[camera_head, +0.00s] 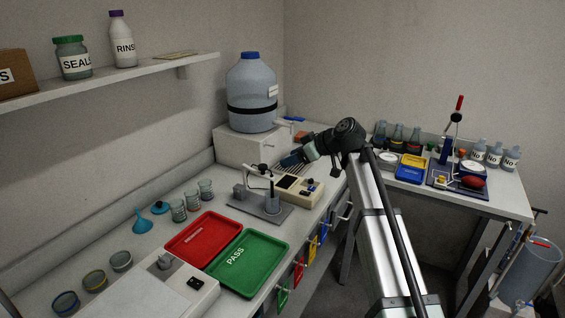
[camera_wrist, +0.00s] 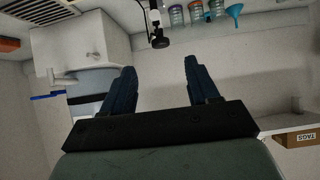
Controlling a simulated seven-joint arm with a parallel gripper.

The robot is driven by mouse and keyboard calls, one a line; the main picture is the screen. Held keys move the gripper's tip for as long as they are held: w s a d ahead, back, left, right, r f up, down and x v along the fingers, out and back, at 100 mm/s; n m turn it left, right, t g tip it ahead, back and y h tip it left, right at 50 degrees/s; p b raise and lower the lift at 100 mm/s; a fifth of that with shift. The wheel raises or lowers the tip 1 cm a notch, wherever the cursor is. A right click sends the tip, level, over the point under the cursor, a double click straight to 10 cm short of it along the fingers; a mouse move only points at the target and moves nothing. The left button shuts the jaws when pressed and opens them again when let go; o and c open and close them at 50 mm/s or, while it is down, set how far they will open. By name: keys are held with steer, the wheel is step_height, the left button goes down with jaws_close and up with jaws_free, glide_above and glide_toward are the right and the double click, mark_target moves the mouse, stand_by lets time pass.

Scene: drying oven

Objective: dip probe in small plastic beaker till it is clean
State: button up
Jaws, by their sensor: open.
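My gripper (camera_head: 288,163) is above the back of the bench, beside the beige meter (camera_head: 298,189). Its two dark blue fingers stand apart with nothing between them in the wrist view (camera_wrist: 157,65). A stand (camera_head: 247,197) with a pale arm is in front of my gripper. A slim probe-like piece seems to hang from it over a small grey cylinder (camera_head: 272,202); whether it is dirty is too small to tell. Several small clear beakers (camera_head: 179,211) stand in a row to the left, also at the top of the wrist view (camera_wrist: 176,16).
A red tray (camera_head: 203,238) and a green PASS tray (camera_head: 262,262) lie in front of the stand. A large blue-capped carboy (camera_head: 251,92) stands on a white box behind my gripper. A blue funnel (camera_head: 141,220) is left of the beakers. A shelf (camera_head: 110,80) overhangs the left.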

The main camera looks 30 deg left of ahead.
steer(key=shift+v, duration=1.1)
steer(key=s+d+f+m+h, duration=0.3)
steer(key=d+f+m, duration=0.2)
steer(key=d+f, duration=0.75)
steer(key=s+d+f+m+h, duration=0.4)
steer(key=d+f, duration=0.3)
steer(key=f, duration=1)
steer(key=s+d+f+m+h, duration=0.3)
steer(key=d+f+m, duration=0.2)
steer(key=d+f, duration=0.7)
steer(key=s+d+f+m+g+h, duration=0.1)
steer(key=s+d+f, duration=0.4)
steer(key=s+f, duration=0.25)
steer(key=s+d+f+g+h, duration=0.1)
steer(key=s+d+f, duration=0.5)
steer(key=f, duration=0.2)
steer(key=s+d+f+m+g, duration=0.1)
steer(key=s+d+f, duration=0.2)
steer(key=s, duration=0.4)
steer(key=s+d+f+m+g, duration=0.1)
steer(key=s+d+f+g, duration=0.1)
steer(key=s+d+f, duration=0.2)
steer(key=s+d+f+m+g+y, duration=0.1)
steer(key=s+d+f, duration=0.3)
steer(key=s, duration=0.6)
steer(key=shift+s+g, duration=0.25)
steer(key=shift+g, duration=0.15)
